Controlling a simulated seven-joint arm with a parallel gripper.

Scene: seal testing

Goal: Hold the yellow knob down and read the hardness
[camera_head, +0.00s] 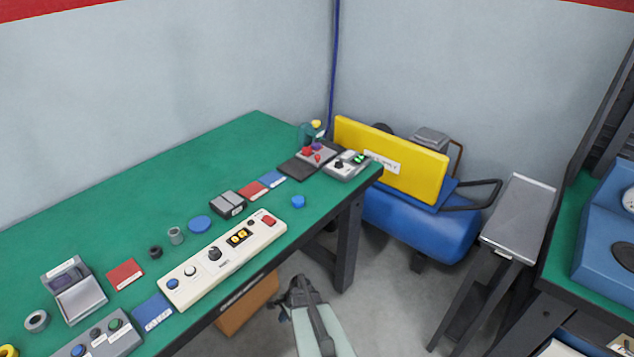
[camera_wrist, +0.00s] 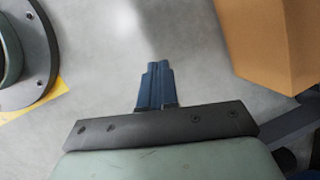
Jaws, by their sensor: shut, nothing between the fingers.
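The yellow knob (camera_head: 316,124) is on top of a small teal stand (camera_head: 307,134) at the far right end of the green table. The stand is on a dark base with red and purple pieces on it. Beside it is a grey box (camera_head: 346,166) with a black dial and a small green-lit display (camera_head: 361,158), too small to read. My gripper (camera_head: 303,291) is low in front of the table, over the floor, well away from the knob. In the wrist view my gripper's blue fingers (camera_wrist: 157,68) are together and empty, above grey floor.
The green table (camera_head: 120,210) also holds a long white panel (camera_head: 222,263) with dials and yellow digits, coloured cards, rings and small boxes. A brown box (camera_head: 248,308) is below the table. A yellow board (camera_head: 392,160) and blue tank (camera_head: 420,225) stand behind its right end.

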